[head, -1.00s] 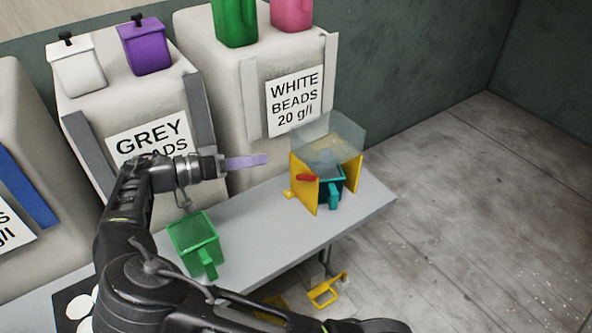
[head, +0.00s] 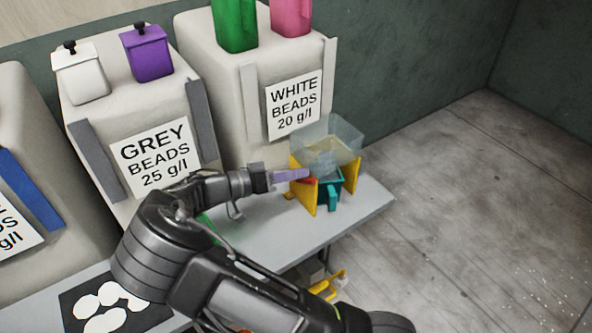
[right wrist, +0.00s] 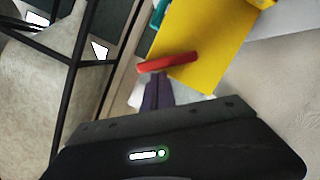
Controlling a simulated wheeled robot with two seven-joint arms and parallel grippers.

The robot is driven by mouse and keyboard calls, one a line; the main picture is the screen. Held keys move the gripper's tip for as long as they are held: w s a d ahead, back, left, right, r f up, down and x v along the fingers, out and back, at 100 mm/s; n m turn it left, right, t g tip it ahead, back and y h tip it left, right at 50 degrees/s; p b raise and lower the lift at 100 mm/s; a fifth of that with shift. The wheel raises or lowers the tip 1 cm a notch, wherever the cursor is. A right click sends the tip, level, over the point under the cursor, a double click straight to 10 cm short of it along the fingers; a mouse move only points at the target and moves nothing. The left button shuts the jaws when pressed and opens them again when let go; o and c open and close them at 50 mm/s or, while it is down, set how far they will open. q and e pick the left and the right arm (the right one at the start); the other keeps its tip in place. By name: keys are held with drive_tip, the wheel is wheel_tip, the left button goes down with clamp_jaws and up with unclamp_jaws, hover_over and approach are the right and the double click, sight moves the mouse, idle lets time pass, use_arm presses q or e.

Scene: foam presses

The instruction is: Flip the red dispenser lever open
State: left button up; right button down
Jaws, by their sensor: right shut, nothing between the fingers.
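The dispenser has yellow side panels (head: 305,195) and a clear hopper (head: 330,138) on top. Its red lever (head: 310,181) is at the left yellow panel, partly hidden by my fingers in the head view. In the right wrist view the lever (right wrist: 167,63) lies across the yellow panel (right wrist: 205,45), just past my purple fingertips. My right gripper (head: 303,174) is shut and empty, with its tips at the lever; I cannot tell if they touch. It also shows in the right wrist view (right wrist: 158,88). My left gripper is not in view.
A teal container (head: 328,186) stands between the yellow panels on the grey table (head: 365,203). A green container is mostly hidden behind my arm. Large bead sacks (head: 215,95) stand behind the table. Yellow items (head: 328,284) lie below it. The floor at right is open.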

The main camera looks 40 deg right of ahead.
drive_tip(key=f+b, duration=0.1)
drive_tip(key=b, duration=0.1)
drive_tip(key=s+m+b, duration=0.1)
drive_tip(key=b, duration=0.1)
drive_tip(key=shift+s+a+f+t, duration=0.1)
drive_tip(key=shift+s+f+t, duration=0.05)
drive_tip(key=shift+f+t, duration=0.2)
drive_tip(key=shift+s+m+b, duration=0.1)
drive_tip(key=shift+m+b, duration=0.2)
drive_tip(key=shift+r, duration=0.1)
drive_tip(key=r, duration=0.1)
drive_tip(key=w+r+p, duration=0.1)
drive_tip(key=r, duration=0.1)
drive_tip(key=shift+w+r+p, duration=0.25)
drive_tip(key=shift+w+p, duration=0.1)
drive_tip(key=shift+p, duration=0.05)
drive_tip(key=r+b+v, duration=0.1)
drive_tip(key=b+v, duration=0.2)
drive_tip(key=v, duration=0.7)
drive_tip(key=shift+w, duration=0.35)
